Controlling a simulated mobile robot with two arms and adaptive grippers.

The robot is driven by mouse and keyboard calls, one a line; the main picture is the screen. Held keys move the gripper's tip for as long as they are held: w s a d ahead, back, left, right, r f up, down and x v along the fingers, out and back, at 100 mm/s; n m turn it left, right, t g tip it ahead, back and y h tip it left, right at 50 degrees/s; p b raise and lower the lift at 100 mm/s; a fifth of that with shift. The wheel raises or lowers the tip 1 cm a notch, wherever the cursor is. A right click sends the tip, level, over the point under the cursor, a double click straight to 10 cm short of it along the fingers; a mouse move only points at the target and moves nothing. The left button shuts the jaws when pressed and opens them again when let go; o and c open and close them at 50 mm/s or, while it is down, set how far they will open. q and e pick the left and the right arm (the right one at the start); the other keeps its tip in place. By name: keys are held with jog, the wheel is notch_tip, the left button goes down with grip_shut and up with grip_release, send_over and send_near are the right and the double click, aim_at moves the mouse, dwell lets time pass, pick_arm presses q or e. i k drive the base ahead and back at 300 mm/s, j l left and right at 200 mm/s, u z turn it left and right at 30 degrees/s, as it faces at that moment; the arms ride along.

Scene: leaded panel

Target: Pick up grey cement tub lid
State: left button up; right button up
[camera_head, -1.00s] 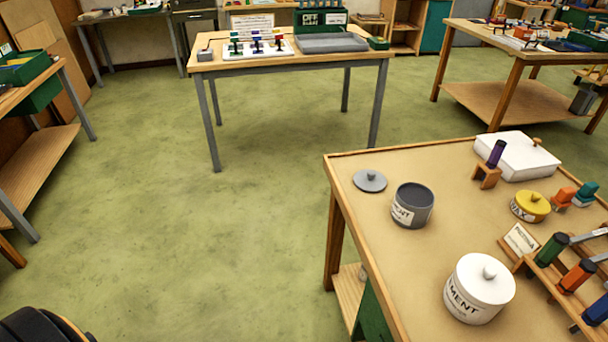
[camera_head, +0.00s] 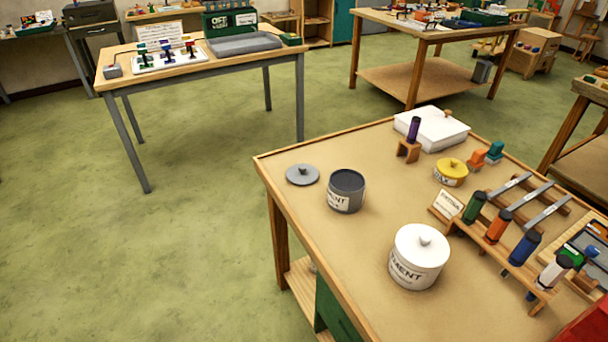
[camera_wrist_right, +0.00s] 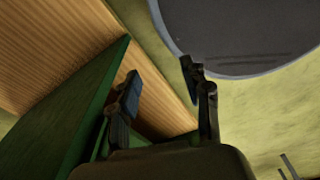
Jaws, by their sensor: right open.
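The grey cement tub lid (camera_head: 303,174) is a flat round disc with a small knob. It lies knob up on the near table, close to its left back corner. The open grey cement tub (camera_head: 346,190) stands upright just right of it, apart from the lid. In the right wrist view my right gripper (camera_wrist_right: 162,84) is open, with nothing between its fingers. It faces a green surface and wooden boards; the lid cannot be made out there. Neither gripper shows in the head view.
A white cement tub (camera_head: 419,257) with its lid on stands nearer on the table (camera_head: 350,262). To the right are a yellow tub (camera_head: 451,173), a white box (camera_head: 432,130) and a rack with several coloured-handled tools (camera_head: 500,233). Green floor is clear left of the table.

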aim_at(298, 174)
jog(key=i+j+z, duration=0.2)
jog(key=j+z, duration=0.25)
jog(key=i+j+z, duration=0.15)
jog(key=j+z, duration=0.15)
jog(key=z, duration=0.15)
jog(key=j+z, duration=0.45)
jog(key=i, duration=0.05)
